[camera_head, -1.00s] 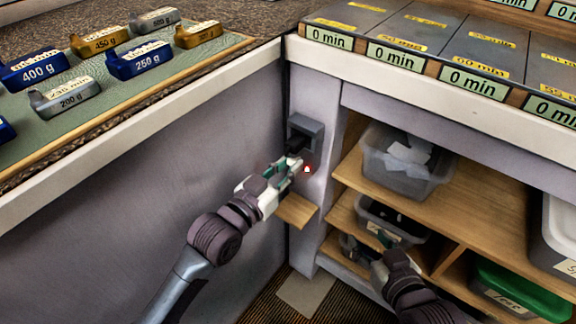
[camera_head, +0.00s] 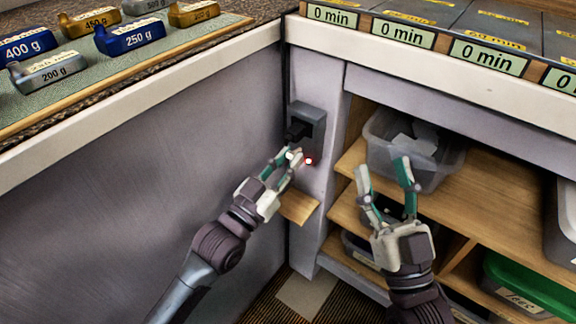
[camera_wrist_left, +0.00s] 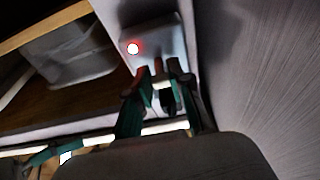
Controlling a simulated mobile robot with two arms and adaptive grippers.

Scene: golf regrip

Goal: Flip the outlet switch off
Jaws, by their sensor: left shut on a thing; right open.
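The outlet (camera_head: 309,116) is a dark grey box on the narrow grey panel in the corner, with a black plug in its front. A light glowing red and white (camera_head: 308,161) shows below it, just right of my left fingertips. My left gripper (camera_head: 291,156) is at the panel below the plug, its fingers close together. In the left wrist view, the glowing light (camera_wrist_left: 133,48) sits on a pale plate, and the fingers (camera_wrist_left: 163,84) meet on a small part in front of it, seemingly the switch, mostly hidden. My right gripper (camera_head: 386,165) is open and empty, pointing up before the shelves.
A clear bin (camera_head: 440,160) stands on the upper wooden shelf (camera_head: 480,200), behind my right gripper. A green-lidded box (camera_head: 530,285) is lower right. A small wooden ledge (camera_head: 298,208) juts out below my left gripper. Labelled weights (camera_head: 130,37) lie on the left counter.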

